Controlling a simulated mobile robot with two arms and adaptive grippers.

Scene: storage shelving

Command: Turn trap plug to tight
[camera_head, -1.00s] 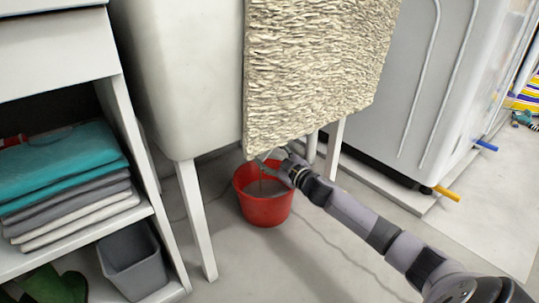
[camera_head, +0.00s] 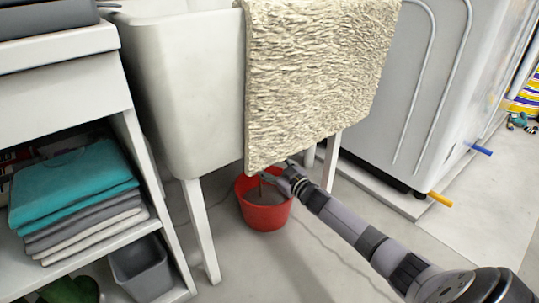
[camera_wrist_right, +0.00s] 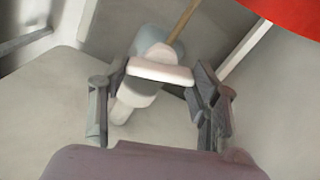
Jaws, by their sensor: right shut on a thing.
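My right gripper (camera_head: 277,179) reaches in from the lower right, under the hanging beige mat and above the red bucket (camera_head: 264,216). In the right wrist view its two fingers (camera_wrist_right: 157,92) stand on either side of a pale trap fitting with a wide whitish rim (camera_wrist_right: 161,71), which I take for the trap plug, and are shut on it. A grey-blue rounded part and a thin brown rod show behind the rim. The exact finger contact is unclear. In the head view the plug is too small and covered to make out. My left gripper is not in view.
A white sink (camera_head: 187,95) on legs stands over the bucket, with the beige mat (camera_head: 312,75) hanging over its front. At left is a white shelf with folded towels (camera_head: 75,187) and a grey bin (camera_head: 141,268). A white appliance (camera_head: 425,90) stands at right. The floor in front is clear.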

